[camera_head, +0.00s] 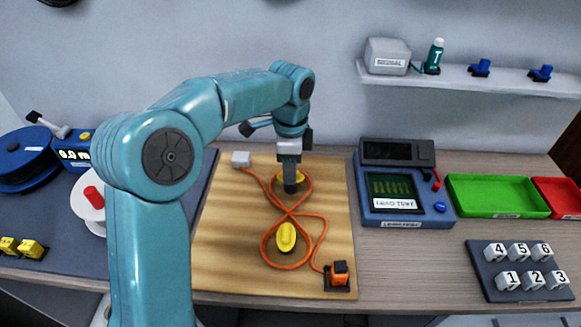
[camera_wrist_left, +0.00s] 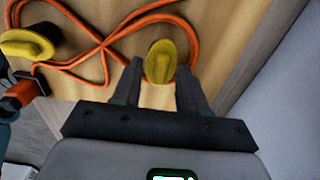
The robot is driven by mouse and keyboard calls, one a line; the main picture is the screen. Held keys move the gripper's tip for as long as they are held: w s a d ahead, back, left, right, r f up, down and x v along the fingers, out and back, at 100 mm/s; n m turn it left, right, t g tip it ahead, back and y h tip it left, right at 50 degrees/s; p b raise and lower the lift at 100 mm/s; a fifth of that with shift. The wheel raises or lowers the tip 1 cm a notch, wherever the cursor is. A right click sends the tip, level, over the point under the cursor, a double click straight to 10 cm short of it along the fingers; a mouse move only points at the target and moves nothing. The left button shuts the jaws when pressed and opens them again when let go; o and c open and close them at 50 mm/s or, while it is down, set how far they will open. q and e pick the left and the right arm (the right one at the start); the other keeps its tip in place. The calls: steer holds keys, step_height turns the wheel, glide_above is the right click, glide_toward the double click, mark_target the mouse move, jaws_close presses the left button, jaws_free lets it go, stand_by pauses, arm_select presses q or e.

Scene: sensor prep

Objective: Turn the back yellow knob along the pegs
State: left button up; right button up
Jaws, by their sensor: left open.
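The back yellow knob (camera_head: 299,174) sits on the wooden board (camera_head: 230,220), partly hidden by my left gripper (camera_head: 290,187) in the head view. In the left wrist view the back knob (camera_wrist_left: 160,58) lies between the open fingertips of my left gripper (camera_wrist_left: 160,70); I cannot tell whether they touch it. The front yellow knob (camera_head: 286,237) points front to back; it also shows in the wrist view (camera_wrist_left: 27,45). The back knob's ridge looks crosswise to it. An orange cable (camera_head: 325,226) makes a figure eight around both knobs. My right gripper is out of view.
A grey block (camera_head: 240,159) and an orange connector (camera_head: 339,272) sit at the cable's ends. A blue tester (camera_head: 405,212), a green tray (camera_head: 497,195) and a numbered block rack (camera_head: 500,282) stand to the right. A blue reel (camera_head: 25,160) stands left. A shelf (camera_head: 470,77) hangs behind.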

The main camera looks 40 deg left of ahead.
arm_select(q)
steer(key=shift+w+f, duration=0.1)
steer(key=shift+f, duration=0.05)
jaws_close()
steer(key=shift+n, duration=0.3)
steer(key=shift+n+p, duration=0.7)
steer(key=shift+n, duration=0.3)
steer(key=n+p, duration=0.1)
steer(key=n, duration=0.1)
steer(key=shift+n, duration=0.3)
steer(key=n+p, duration=0.1)
steer(key=n, duration=1.1)
steer(key=shift+n, duration=0.5)
